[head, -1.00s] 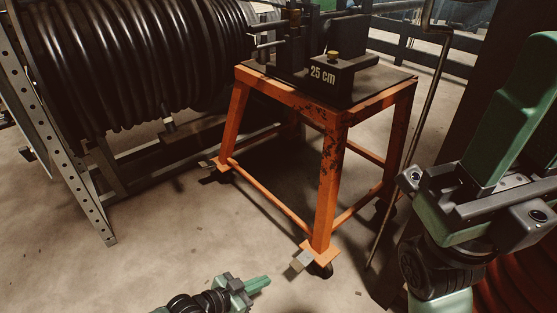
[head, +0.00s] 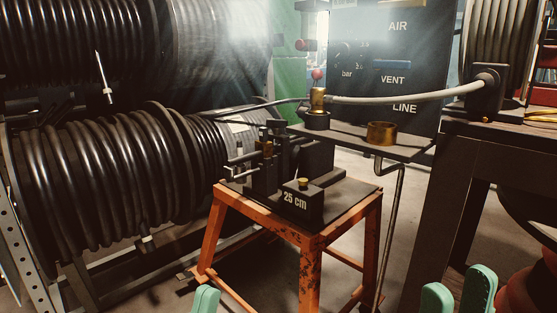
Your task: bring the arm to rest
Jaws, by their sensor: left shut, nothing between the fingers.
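My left gripper (head: 205,300) shows as green fingertips at the bottom edge, left of the middle. It is shut and empty, in front of the orange stand (head: 310,262). My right gripper (head: 459,294) shows at the bottom right as two green fingers with a gap between them. I see nothing in that gap. Both wrists and the rest of both arms are out of view. The black crimping tool (head: 265,165) sits on the stand, beside a block marked "25 cm" (head: 303,203) with a small brass piece on top.
Black hose reels (head: 95,185) fill the left. Behind the stand, a shelf (head: 350,140) bears a brass fitting (head: 318,100) and a brass ring (head: 382,133). A grey hose (head: 400,98) runs right from the fitting. A dark bench (head: 455,160) and red coils (head: 525,295) are at right.

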